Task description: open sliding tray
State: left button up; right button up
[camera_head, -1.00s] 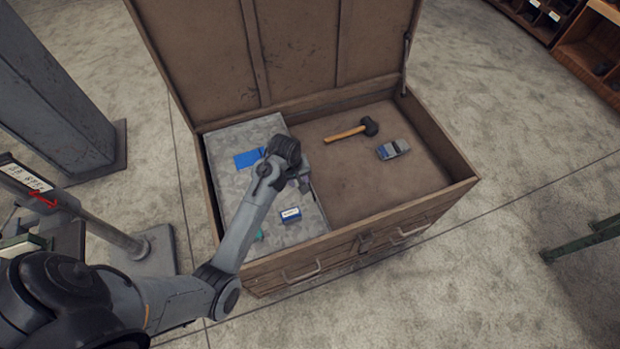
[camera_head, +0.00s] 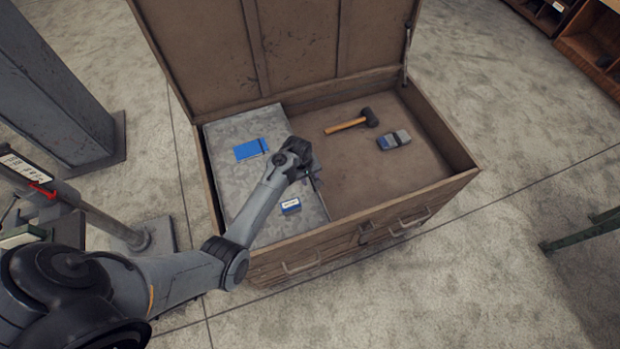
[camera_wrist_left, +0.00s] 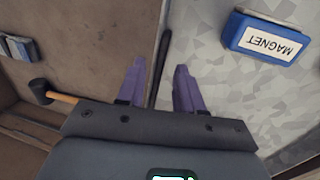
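The sliding tray (camera_head: 228,140) is a mottled grey panel across the left part of an open brown chest (camera_head: 345,228). A blue booklet (camera_head: 250,149) and a blue magnet box (camera_head: 290,206) lie on it; the box also shows in the left wrist view (camera_wrist_left: 265,38). My left gripper (camera_head: 314,178) is at the tray's right edge. In the left wrist view its purple fingers (camera_wrist_left: 159,66) are apart, one on each side of a thin dark bar (camera_wrist_left: 160,75) along that edge. Contact with the bar cannot be told. My right gripper is not in view.
A wooden-handled mallet (camera_head: 353,121) and a small grey-blue box (camera_head: 394,139) lie on the chest floor right of the tray. The raised lid (camera_head: 290,45) stands behind. A grey column (camera_head: 50,90) stands at the left. The chest's front right floor area is clear.

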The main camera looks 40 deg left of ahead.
pick_arm(q)
jog(key=shift+f, duration=0.3)
jog(key=shift+c, duration=0.2)
grip_shut()
dwell(1.2)
